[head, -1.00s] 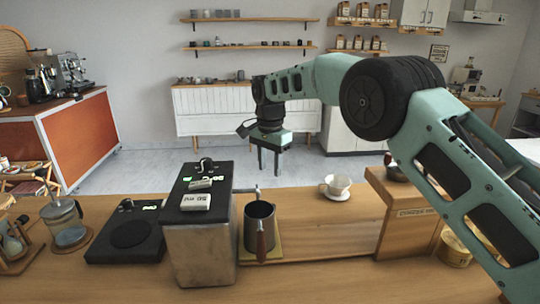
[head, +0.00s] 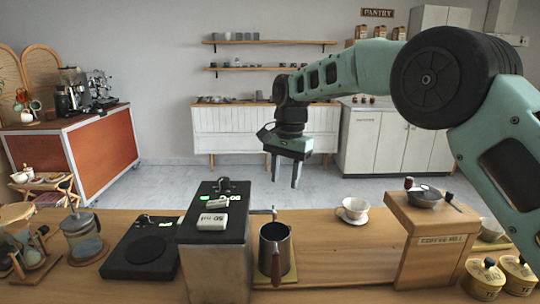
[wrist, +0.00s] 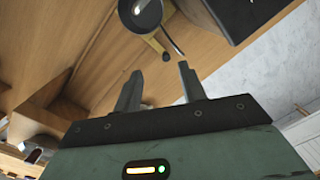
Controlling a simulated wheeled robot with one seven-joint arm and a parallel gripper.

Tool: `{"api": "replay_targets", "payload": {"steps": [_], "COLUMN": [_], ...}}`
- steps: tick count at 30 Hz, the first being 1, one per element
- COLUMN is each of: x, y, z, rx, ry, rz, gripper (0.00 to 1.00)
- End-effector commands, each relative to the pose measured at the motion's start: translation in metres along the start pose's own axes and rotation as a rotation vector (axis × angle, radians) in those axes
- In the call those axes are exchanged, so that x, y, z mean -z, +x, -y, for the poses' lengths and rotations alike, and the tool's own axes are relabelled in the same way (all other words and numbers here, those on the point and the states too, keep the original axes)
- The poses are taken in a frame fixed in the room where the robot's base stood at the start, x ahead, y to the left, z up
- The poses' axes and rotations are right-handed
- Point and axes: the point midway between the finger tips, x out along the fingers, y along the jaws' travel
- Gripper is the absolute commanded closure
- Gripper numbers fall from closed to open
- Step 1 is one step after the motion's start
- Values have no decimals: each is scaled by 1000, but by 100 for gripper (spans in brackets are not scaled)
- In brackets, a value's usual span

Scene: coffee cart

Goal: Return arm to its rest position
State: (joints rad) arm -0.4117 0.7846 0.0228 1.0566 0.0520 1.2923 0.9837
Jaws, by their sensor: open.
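My gripper (head: 285,172) hangs from my teal arm, pointing down, open and empty. In the head view it shows above and behind the counter's far edge, apart from everything on it. In the wrist view my gripper (wrist: 157,88) has its two fingers spread with nothing between them. The dark metal pitcher (head: 274,252) stands on the counter below and nearer to the camera. The pitcher also shows at the top of the wrist view (wrist: 140,14).
Open floor lies behind the counter.

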Motion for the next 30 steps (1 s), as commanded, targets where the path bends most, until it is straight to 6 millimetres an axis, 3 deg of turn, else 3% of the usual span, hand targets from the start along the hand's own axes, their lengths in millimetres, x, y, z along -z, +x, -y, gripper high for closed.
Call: {"api": "replay_targets", "payload": {"steps": [3, 11, 18, 24, 30], "x": [-42, -139, -223, -269, -287], "y": [-10, -12, 5, 28, 44], "z": [-19, -80, -166, -245, -290], "rx": [24, 60, 54, 20, -9], "ry": [-159, -523, -863, -1105, -1227], "rz": [27, 48, 31, -1, -18], "gripper": [59, 59, 59, 59, 59]}}
